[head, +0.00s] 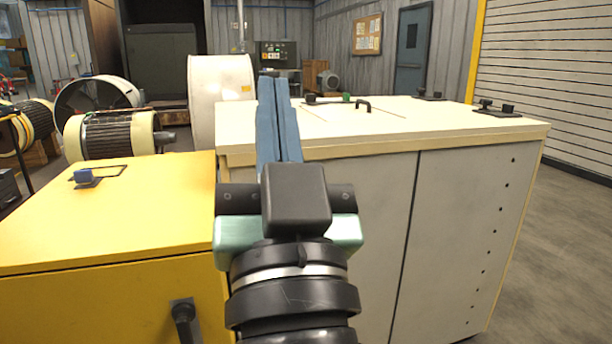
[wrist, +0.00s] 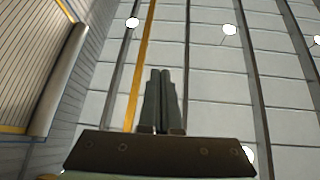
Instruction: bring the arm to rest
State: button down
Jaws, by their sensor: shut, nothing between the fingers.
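My gripper (head: 273,80) rises in the middle of the head view, its two long blue fingers side by side and closed with nothing between them. It stands in front of the white-topped cabinet and beside the yellow cabinet. In the wrist view the closed fingers of my gripper (wrist: 160,72) point toward the ceiling, with no object near the tips.
A cream-topped grey cabinet (head: 455,225) stands at centre right, with small black fittings and a dark handle (head: 362,104) on top. A yellow cabinet (head: 50,225) stands at left. Motors (head: 110,135) and a white drum (head: 220,95) are behind. Open floor (head: 565,240) lies at right.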

jog(key=s+d+r+t+h+p, duration=0.35)
jog(key=s+r, duration=0.25)
jog(key=r, duration=0.4)
notch_tip(320, 180, up, 35)
jog(key=a+p, duration=0.1)
jog(key=p, duration=3.3)
jog(key=shift+g+p, duration=0.4)
jog(key=shift+g, duration=0.05)
jog(key=shift+w+h, duration=0.1)
jog(key=shift+h, duration=0.15)
